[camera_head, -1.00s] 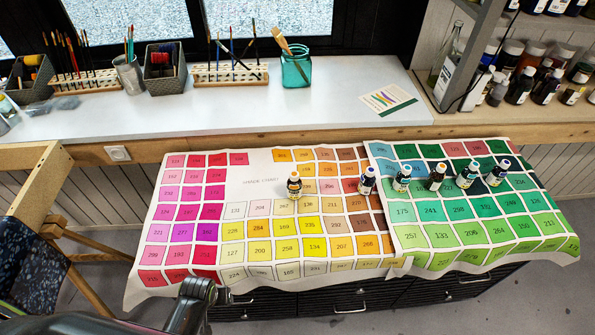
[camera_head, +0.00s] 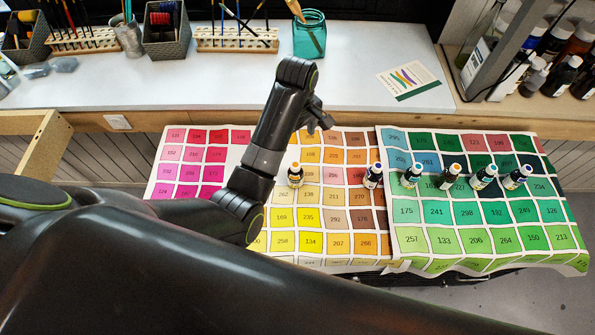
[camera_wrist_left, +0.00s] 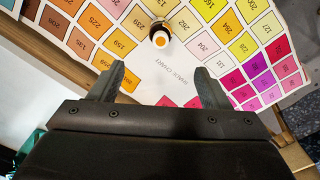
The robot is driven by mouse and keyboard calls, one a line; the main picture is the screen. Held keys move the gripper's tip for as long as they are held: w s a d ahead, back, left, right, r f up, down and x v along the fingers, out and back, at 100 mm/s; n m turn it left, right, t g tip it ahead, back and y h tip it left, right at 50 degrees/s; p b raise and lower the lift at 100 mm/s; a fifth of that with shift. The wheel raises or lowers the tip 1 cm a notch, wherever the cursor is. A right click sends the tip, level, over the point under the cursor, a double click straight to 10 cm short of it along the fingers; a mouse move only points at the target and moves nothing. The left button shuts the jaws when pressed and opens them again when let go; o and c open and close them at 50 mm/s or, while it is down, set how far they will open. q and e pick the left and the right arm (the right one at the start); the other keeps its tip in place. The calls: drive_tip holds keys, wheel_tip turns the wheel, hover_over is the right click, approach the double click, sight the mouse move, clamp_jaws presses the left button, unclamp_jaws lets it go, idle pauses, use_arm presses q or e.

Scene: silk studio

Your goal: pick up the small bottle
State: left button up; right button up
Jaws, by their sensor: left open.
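A small dark bottle with an orange-ringed white cap (camera_head: 295,175) stands upright on the yellow-orange part of the shade chart cloth (camera_head: 342,140). The same bottle shows from above in the left wrist view (camera_wrist_left: 160,37), beyond my fingertips and roughly centred between them. Several similar small bottles stand in a row to its right, the nearest being a bottle with a blue-ringed cap (camera_head: 372,176). My left gripper (camera_head: 318,118) is above and behind the orange-capped bottle, apart from it. In the left wrist view my left gripper (camera_wrist_left: 160,78) is open and empty. My right gripper is not in view.
A teal glass jar (camera_head: 310,38) with a brush stands at the back near brush racks (camera_head: 237,40) and dark bins. A card (camera_head: 408,79) lies on the white counter. A shelf with larger bottles (camera_head: 560,40) stands at right.

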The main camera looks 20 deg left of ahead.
use_arm(q)
drive_tip(key=b, duration=0.3)
hover_over(295, 165)
wheel_tip(295, 165, down, 4)
drive_tip(key=f, duration=0.2)
drive_tip(key=f+p, duration=0.1)
drive_tip(key=f, duration=0.3)
drive_tip(key=shift+s+d+f, duration=0.1)
drive_tip(key=shift+d+f, duration=0.15)
drive_tip(key=shift+f, duration=0.1)
drive_tip(key=shift+w+a+f+p, duration=0.15)
drive_tip(key=shift+f+p, duration=0.25)
drive_tip(key=shift+f, duration=0.85)
drive_tip(key=shift+w+a+f+p, duration=0.1)
drive_tip(key=shift+f+p, duration=0.25)
drive_tip(key=shift+f, duration=1.45)
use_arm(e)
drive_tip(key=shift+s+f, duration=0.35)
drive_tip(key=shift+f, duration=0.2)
use_arm(q)
drive_tip(key=c, duration=1.4)
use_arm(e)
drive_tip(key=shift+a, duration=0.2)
